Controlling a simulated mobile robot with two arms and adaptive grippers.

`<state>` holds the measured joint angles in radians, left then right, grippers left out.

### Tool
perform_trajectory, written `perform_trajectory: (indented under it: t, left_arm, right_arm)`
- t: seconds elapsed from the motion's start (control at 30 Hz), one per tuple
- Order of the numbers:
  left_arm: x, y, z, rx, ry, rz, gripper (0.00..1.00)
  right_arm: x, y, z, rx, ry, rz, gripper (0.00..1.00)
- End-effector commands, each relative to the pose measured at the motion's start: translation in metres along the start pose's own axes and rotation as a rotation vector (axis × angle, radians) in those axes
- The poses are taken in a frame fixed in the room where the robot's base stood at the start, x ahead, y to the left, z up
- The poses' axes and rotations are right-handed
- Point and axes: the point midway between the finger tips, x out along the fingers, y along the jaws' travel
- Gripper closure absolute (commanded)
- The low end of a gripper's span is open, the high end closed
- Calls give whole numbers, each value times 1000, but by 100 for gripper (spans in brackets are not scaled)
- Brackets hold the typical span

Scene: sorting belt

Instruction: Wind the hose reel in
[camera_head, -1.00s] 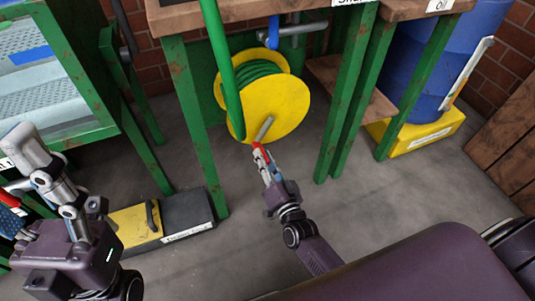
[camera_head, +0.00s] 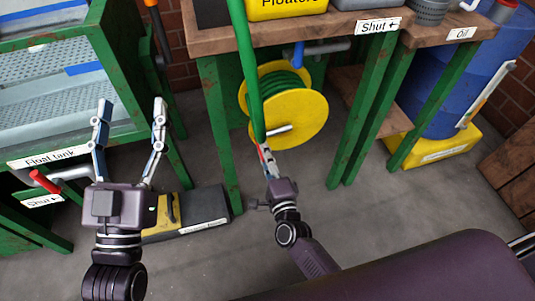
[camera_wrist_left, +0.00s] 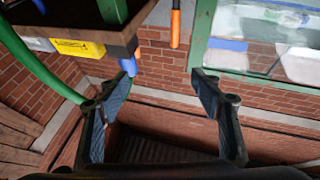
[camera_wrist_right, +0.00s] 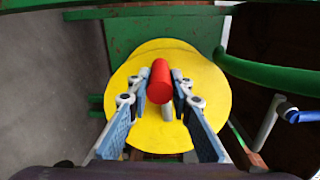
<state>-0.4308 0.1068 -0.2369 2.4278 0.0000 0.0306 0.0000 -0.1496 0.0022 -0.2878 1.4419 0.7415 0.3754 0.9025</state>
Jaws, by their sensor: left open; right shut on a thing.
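The hose reel has a yellow disc (camera_head: 290,122) with green hose (camera_head: 283,84) wound behind it, and stands under the workbench. A thick green hose (camera_head: 246,70) runs down in front of its left side. A silver crank arm (camera_head: 281,130) crosses the lower disc. My right gripper (camera_head: 264,155) is at the crank's outer end. In the right wrist view its fingers are shut on the red crank handle (camera_wrist_right: 160,82), with the yellow disc (camera_wrist_right: 135,75) behind. My left gripper (camera_head: 131,107) is open and empty, fingers up, left of the reel.
A float tank (camera_head: 50,135) with a red-handled valve (camera_head: 45,181) is at the left. A black and yellow box (camera_head: 200,208) lies on the floor below. Green bench legs (camera_head: 352,130) stand right of the reel; a blue barrel (camera_head: 440,90) is beyond.

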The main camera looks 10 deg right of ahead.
Motion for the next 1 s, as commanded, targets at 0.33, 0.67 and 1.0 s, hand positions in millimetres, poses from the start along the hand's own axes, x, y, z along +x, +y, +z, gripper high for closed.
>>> perform_trajectory:
  t: [0.33, 0.67, 1.0]
  left_arm:
    - [-26, -12, 91, 13, -453, -24, 40]
    - [-67, -20, 139, 17, -730, -42, 40]
    - [-83, -22, 152, 17, -814, -47, 40]
  right_arm:
    - [0, -33, 2, 275, 0, -2, 100]
    - [0, -48, -2, 331, 1, -4, 100]
    - [1, -52, -4, 327, 4, -7, 100]
